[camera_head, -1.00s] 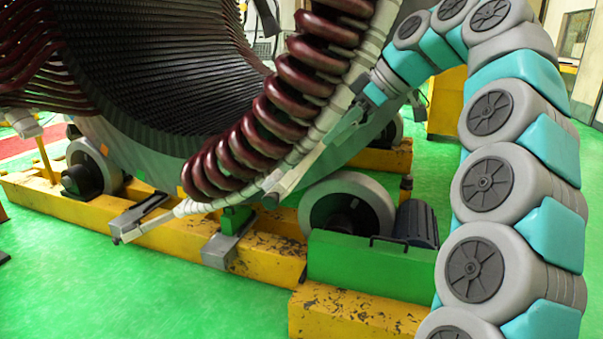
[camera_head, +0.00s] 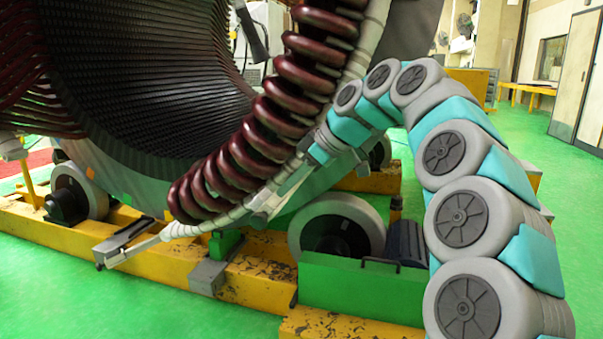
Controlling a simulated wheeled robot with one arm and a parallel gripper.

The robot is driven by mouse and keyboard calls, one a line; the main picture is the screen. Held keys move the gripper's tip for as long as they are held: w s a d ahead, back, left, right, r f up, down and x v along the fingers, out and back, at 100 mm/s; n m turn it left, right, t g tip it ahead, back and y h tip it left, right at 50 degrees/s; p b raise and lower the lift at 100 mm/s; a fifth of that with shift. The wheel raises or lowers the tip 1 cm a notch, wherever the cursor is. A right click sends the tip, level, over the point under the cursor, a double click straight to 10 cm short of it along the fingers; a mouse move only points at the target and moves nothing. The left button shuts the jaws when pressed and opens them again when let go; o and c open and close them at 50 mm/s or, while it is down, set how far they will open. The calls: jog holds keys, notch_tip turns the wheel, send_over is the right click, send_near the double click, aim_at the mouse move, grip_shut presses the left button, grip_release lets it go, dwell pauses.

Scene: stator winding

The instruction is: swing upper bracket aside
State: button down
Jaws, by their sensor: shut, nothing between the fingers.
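I cannot tell for certain which part is the upper bracket. A dark, narrow bracket-like piece (camera_head: 250,32) stands at the top, beside the stator bore (camera_head: 150,80). A lower grey and black bracket (camera_head: 125,241) sticks out over the yellow frame near the coil's lower end. My gripper (camera_head: 262,207) is slim and grey, shut and empty, and points down-left along the lower right of the dark red coil ring (camera_head: 265,115). It overlaps the pale wrapped band in the picture, so its tips are hard to make out and contact cannot be told.
A yellow frame (camera_head: 170,262) carries grey rollers (camera_head: 340,226) and a green box (camera_head: 350,288) below my arm. The green floor is clear at front left and at right. A cabinet (camera_head: 578,75) stands far right.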

aim_at(271, 203)
jog(key=shift+x, duration=1.6)
jog(key=shift+a+f+b, duration=0.3)
jog(key=shift+f, duration=0.05)
jog(key=w+a+f+t+h+b, duration=0.1)
jog(key=w+a+f+b, duration=0.1)
jog(key=w+a+f, duration=0.2)
jog(key=w+a+f+m+t+h+b, duration=0.1)
jog(key=w+a+f+t+b, duration=0.1)
jog(key=w+a+f, duration=0.2)
jog(key=w+a+f+m+t+b, duration=0.1)
jog(key=w+a+f, duration=0.4)
jog(key=f, duration=0.9)
jog(key=shift+a+f+t+h+b, duration=0.4)
jog(key=shift+a+t, duration=0.3)
jog(key=shift+a, duration=1.05)
jog(key=shift+r, duration=0.1)
